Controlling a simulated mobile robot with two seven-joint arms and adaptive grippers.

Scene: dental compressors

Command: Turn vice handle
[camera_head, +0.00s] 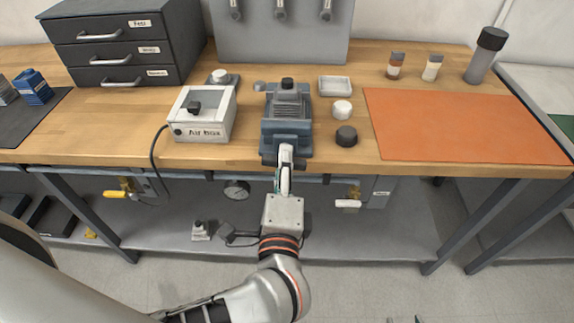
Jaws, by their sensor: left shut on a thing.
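The vice (287,104) is a blue-grey block with a ribbed top and a dark knob, standing at the front edge of the wooden bench. My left gripper (286,158) reaches up to the vice's front from below and is shut at the handle's place. The handle itself is mostly hidden behind the fingers, and its angle cannot be told. Only small tips show at the bottom edge, perhaps of my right gripper (405,320); whether it is open or shut cannot be seen.
The white air box (203,115) stands close left of the vice, its black cable hanging over the bench edge. A white knob (342,109) and a black knob (346,136) lie close right. An orange mat (460,125) is bare. Valves and a gauge (237,190) sit under the bench.

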